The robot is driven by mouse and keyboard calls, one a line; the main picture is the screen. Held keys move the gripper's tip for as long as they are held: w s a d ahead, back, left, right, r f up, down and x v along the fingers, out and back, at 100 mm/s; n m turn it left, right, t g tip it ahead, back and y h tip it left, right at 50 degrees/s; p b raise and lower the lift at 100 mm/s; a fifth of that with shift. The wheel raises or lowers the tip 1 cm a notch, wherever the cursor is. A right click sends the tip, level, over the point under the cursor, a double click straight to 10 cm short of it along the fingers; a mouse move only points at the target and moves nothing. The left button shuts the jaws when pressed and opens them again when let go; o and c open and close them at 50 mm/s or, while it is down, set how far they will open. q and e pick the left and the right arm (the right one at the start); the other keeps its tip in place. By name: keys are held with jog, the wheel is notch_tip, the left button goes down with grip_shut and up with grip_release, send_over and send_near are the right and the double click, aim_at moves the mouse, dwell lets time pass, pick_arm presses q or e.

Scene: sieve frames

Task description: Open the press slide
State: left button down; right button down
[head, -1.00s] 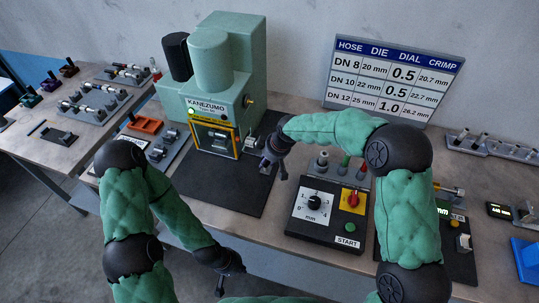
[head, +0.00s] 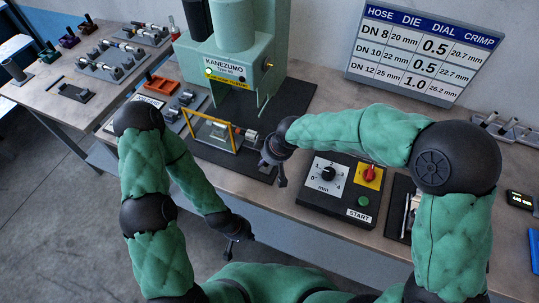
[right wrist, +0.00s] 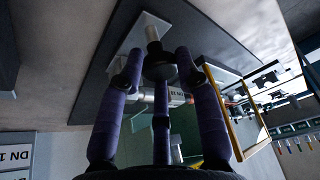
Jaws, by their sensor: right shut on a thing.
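The green press (head: 240,60) stands at the back of the bench. Its slide (head: 212,133), with a yellow-edged clear guard, sits pulled out in front of the press on the dark mat. A pale cylinder lies at the slide's right end (head: 250,137); it also shows with a label in the right wrist view (right wrist: 176,98). My right gripper (head: 272,165) is at the slide's front right. In the right wrist view its fingers close around a dark knob (right wrist: 158,68) on a pale stem. My left gripper (head: 231,249) hangs in front of the bench; its fingers are unclear.
The control box (head: 340,185) with dial, red switch and START button stands right of my right gripper. An orange tray (head: 161,85) and fittings racks are at left. The sign (head: 420,55) leans on the wall.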

jog(key=shift+w+a+r, duration=0.15)
jog(key=shift+w+r, duration=0.05)
jog(key=shift+r, duration=0.05)
jog(key=c, duration=1.1)
grip_release()
jog(key=shift+o, duration=1.2)
jog(key=shift+f, duration=0.1)
jog(key=shift+s, duration=0.1)
jog(key=v, duration=1.2)
